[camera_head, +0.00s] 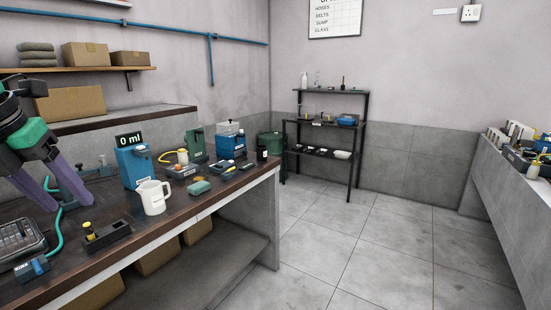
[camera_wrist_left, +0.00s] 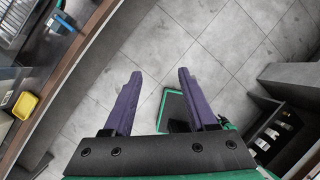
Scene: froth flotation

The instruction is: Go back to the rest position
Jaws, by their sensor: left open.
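My left gripper (camera_head: 70,206) comes in at the left edge of the head view, over the left part of the dark-topped workbench (camera_head: 225,190). Its two purple fingers point down and stand apart with nothing between them. In the left wrist view the same gripper (camera_wrist_left: 159,72) is open and empty, with the tiled floor behind its fingers and a bench edge to the left. My right gripper is in neither view.
A white jug (camera_head: 153,198), a blue device reading 0 ml (camera_head: 134,166) and a black block with a yellow-topped part (camera_head: 106,234) stand on the bench. A wire tray (camera_head: 20,242) lies below my gripper. Open floor (camera_head: 370,250) lies right of the bench.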

